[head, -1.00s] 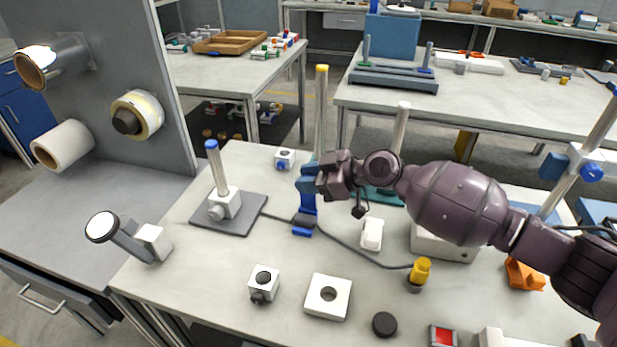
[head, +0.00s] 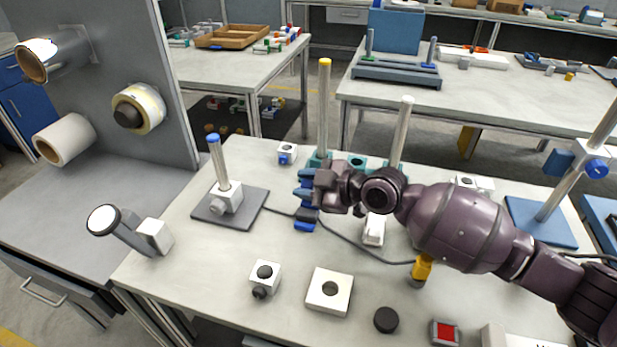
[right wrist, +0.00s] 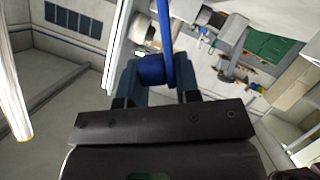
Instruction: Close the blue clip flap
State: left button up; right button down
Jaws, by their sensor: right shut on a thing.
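The blue clip (head: 304,225) stands on the near side of the teal stand (head: 357,160) on the table. Its blue flap is largely hidden by my right gripper (head: 307,186), which is shut on it. In the right wrist view a bright blue part of the flap (right wrist: 152,70) lies between the dark blue fingers of my right gripper (right wrist: 157,82), with a thin blue bar running up from it. The flap's exact angle is hard to read. My left gripper is not in view.
Two upright posts, one yellow-tipped (head: 324,105) and one pale (head: 400,130), rise close by my right gripper. A grey cable runs past the clip to a yellow-topped plug (head: 422,268). A white block (head: 374,229) stands to the right.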

jog(key=shift+s+f+n+t, duration=0.2)
jog(key=shift+s+n+t, duration=0.4)
jog(key=shift+n, duration=0.1)
jog(key=shift+a+n, duration=0.1)
jog(key=shift+n, duration=0.2)
jog(key=c, duration=1)
grip_release()
jog(key=shift+f, duration=0.1)
jog(key=shift+o, duration=0.2)
jog(key=shift+s, duration=0.1)
